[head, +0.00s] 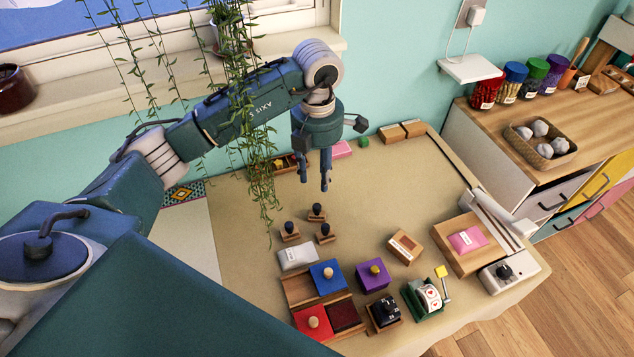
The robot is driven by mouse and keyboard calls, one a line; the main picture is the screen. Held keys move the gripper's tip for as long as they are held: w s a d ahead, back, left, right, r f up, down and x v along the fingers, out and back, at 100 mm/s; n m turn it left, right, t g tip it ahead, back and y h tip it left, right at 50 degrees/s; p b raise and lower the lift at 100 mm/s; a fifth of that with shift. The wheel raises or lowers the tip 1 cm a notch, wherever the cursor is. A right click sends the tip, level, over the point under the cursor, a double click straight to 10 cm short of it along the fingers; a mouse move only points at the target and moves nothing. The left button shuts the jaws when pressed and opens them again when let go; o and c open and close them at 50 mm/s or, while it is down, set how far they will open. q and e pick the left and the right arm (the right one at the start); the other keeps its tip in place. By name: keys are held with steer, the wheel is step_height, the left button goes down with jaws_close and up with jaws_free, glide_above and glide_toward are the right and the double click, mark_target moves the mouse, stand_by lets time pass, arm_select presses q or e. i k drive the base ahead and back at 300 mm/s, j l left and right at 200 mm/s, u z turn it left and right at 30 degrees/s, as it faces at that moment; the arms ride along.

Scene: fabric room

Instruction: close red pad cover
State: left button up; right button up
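The red pad cover (313,322), a red square with a round wooden knob, is at the front left of the table, in a wooden holder. Right beside it is a dark red pad (344,317), uncovered. My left gripper (315,183) hangs fingers down over the back left part of the table, well behind the red cover. Its fingers are apart with nothing between them. My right gripper is not in view.
A blue cover (328,275) and a purple cover (375,275) stand behind the red one. Wooden stamps (317,212) stand between my gripper and the covers. A black stamp (385,312) and green dispenser (424,298) are to the right. The table's middle (390,185) is clear.

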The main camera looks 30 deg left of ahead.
mark_target(313, 321)
steer(key=k+l, duration=0.5)
steer(key=k, duration=0.2)
steer(key=k+l, duration=0.5)
steer(key=k, duration=0.15)
